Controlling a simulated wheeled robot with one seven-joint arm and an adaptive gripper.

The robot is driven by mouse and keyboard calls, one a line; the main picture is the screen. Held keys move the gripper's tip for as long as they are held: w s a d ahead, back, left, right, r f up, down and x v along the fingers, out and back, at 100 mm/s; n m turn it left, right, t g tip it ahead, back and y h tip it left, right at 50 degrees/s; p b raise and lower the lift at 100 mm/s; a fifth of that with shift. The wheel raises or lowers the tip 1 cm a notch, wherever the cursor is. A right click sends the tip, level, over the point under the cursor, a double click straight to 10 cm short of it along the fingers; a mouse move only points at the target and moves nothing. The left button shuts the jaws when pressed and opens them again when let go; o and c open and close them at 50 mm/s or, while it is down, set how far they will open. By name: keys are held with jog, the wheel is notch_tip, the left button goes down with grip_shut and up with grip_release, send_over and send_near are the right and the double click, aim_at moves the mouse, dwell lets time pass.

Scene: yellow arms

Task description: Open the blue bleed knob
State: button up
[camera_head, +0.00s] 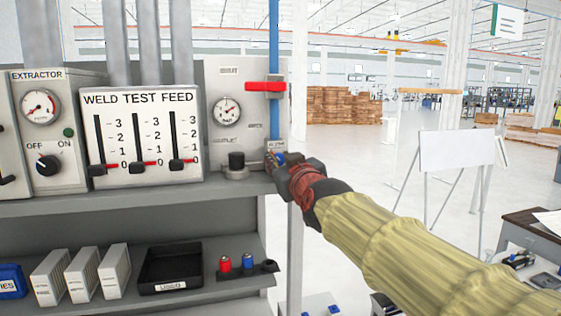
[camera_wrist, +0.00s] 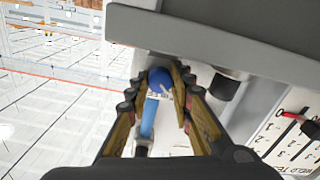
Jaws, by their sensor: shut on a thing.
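The blue bleed knob (camera_wrist: 158,78) sits between my gripper's two fingers (camera_wrist: 160,100) in the wrist view, and the fingertips close on its sides. In the head view a small part of the blue knob (camera_head: 279,158) shows at the lower right of the grey panel, below the blue pipe (camera_head: 274,60). My gripper (camera_head: 288,168) covers most of it there. A small label stands just above the knob, too small to read fully. The knob's turn position cannot be told.
A red valve handle (camera_head: 265,87) crosses the blue pipe above. A gauge (camera_head: 227,110) and a black knob (camera_head: 236,160) are to the left on the same panel. The weld test feed panel (camera_head: 145,135) stands further left. The shelf edge (camera_head: 130,206) runs below.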

grip_shut()
jog(key=shift+m, duration=0.3)
jog(key=m, duration=0.3)
jog(key=shift+b, duration=0.4)
jog(key=m, duration=0.5)
jog(key=shift+b, duration=0.3)
jog(key=m, duration=0.4)
jog(key=shift+m, duration=0.3)
jog(key=m+b, duration=0.1)
jog(key=m, duration=0.3)
jog(key=shift+f+m, duration=0.1)
jog(key=shift+m, duration=0.2)
